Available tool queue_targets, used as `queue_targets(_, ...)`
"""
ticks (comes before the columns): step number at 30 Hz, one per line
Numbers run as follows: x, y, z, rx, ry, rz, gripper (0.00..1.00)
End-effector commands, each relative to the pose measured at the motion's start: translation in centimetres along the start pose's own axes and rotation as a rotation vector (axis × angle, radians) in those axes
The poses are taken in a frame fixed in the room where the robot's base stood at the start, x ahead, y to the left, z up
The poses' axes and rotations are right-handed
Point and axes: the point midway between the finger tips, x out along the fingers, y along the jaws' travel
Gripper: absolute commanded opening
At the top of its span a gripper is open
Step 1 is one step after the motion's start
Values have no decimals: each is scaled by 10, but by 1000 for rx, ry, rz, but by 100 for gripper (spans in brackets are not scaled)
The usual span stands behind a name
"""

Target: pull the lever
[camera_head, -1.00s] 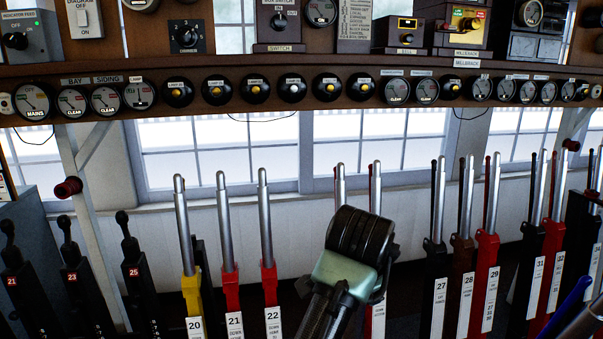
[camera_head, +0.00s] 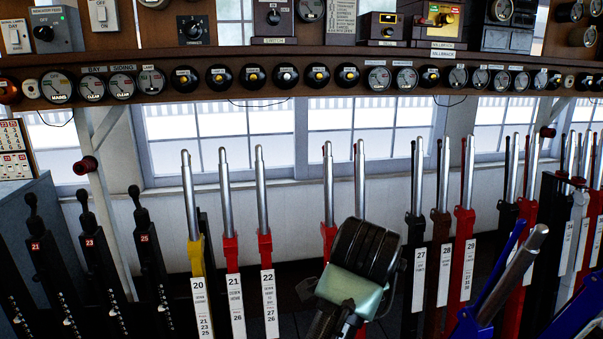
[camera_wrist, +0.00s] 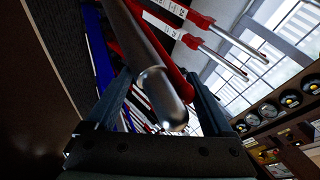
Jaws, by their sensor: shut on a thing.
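My gripper shows in the wrist view (camera_wrist: 158,76), with its two dark fingers shut around the grey metal handle of a lever (camera_wrist: 166,90). A thin red catch rod runs along this handle. The handle's rounded end points toward the wrist camera. In the head view my gripper (camera_head: 366,250) is at the lower middle, in front of the lever row. My dark wrist hides the fingers and the held lever there, so its number cannot be read. Two red levers with silver handles (camera_head: 328,190) stand upright just behind it.
Upright levers 20, 21 and 22 (camera_head: 231,265) stand to the left, levers 27, 28 and 29 (camera_head: 464,230) to the right. A blue lever (camera_head: 500,270) leans forward at the lower right. A shelf of gauges (camera_head: 300,75) spans above. Short black levers (camera_head: 100,245) stand far left.

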Motion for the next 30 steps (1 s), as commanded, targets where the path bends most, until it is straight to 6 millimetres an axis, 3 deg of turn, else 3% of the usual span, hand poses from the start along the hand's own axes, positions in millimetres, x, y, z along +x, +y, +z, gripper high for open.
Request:
queue_targets(1,2,0,14,-7,-33,6,0)
queue_targets(5,2,0,14,-7,-33,6,0)
queue_targets(6,2,0,14,-8,-33,6,92)
queue_targets(7,2,0,14,-8,-33,6,97)
queue_targets(22,-3,-4,12,-9,-31,1,100)
queue_targets(30,-35,-26,-4,-8,-24,-8,100)
